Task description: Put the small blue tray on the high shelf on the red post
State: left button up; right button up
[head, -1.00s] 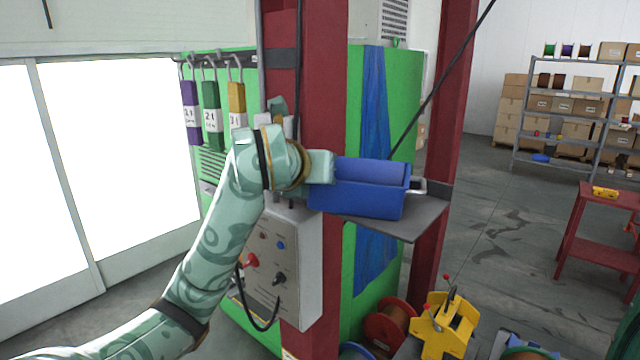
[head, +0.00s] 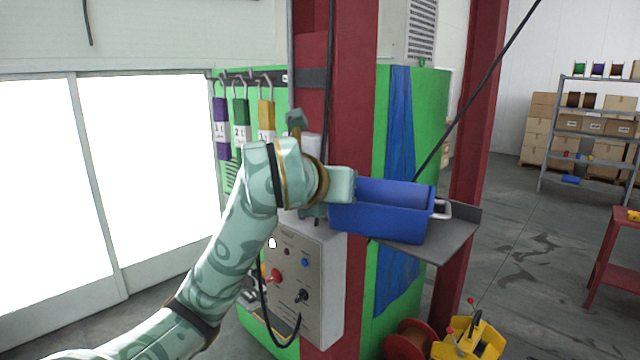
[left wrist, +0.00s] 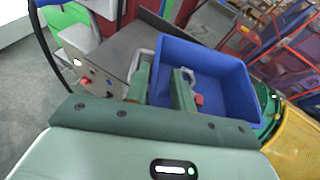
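The small blue tray (head: 378,218) is at the grey shelf (head: 455,240) on the red post (head: 350,90). It looks level and overlaps the shelf; whether its base touches is hidden. My left gripper (head: 338,200) is at the tray's left end. In the left wrist view my left gripper's green fingers (left wrist: 160,88) stand close together, one on each side of the wall of the blue tray (left wrist: 232,80), and look shut on it. A small red item (left wrist: 198,99) and a grey loop show inside. My right gripper is not in view.
A control box (head: 310,285) with knobs and a hanging cable is below the tray. A thin dark cable (head: 470,105) slants above the shelf. A yellow stand (head: 470,340) and a reel are below.

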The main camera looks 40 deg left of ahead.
pick_arm(q)
jog(key=b+v, duration=0.2)
jog(key=v, duration=0.6)
jog(key=shift+s, duration=0.2)
jog(key=shift+s+r, duration=0.15)
jog(key=shift+r, duration=0.05)
jog(key=shift+d, duration=0.1)
